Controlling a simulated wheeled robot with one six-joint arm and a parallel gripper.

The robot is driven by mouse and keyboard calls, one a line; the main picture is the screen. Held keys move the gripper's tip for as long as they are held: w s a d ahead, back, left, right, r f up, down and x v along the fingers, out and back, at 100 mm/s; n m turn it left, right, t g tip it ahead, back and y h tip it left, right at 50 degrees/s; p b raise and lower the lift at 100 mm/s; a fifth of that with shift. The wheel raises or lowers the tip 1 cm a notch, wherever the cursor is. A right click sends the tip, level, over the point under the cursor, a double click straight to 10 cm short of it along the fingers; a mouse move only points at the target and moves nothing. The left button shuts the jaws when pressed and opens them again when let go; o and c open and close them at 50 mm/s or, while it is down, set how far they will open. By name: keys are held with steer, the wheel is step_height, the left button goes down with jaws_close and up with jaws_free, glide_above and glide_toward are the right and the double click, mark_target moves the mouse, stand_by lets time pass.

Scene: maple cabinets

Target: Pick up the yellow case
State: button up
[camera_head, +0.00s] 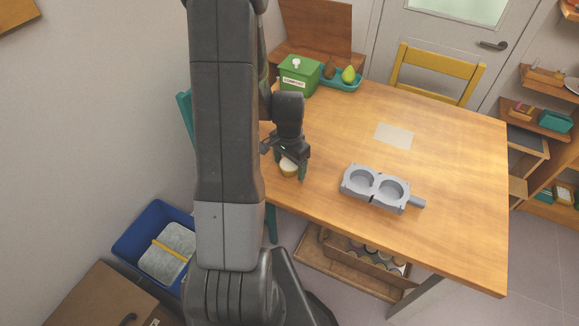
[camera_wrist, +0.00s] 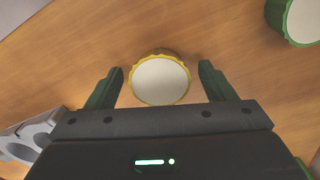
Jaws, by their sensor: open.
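The yellow case (camera_wrist: 159,79) is a small round thing with a yellow scalloped rim and a pale top. In the wrist view it lies on the wooden table between the fingers of my gripper (camera_wrist: 161,83), with a gap on each side. My gripper is open and does not hold it. In the head view my gripper (camera_head: 286,172) points down at the table's left side, and the yellow case (camera_head: 289,167) shows partly between its fingers. The fingers hide some of it.
A grey two-cup holder with a handle (camera_head: 376,188) stands on the table to the right. A green box (camera_head: 299,75) and a teal tray with pears (camera_head: 341,82) stand at the back. A green-rimmed round thing (camera_wrist: 296,18) is in the wrist view's upper right. The table's right side is clear.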

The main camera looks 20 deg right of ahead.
steer(key=shift+f, duration=0.15)
steer(key=c, duration=1)
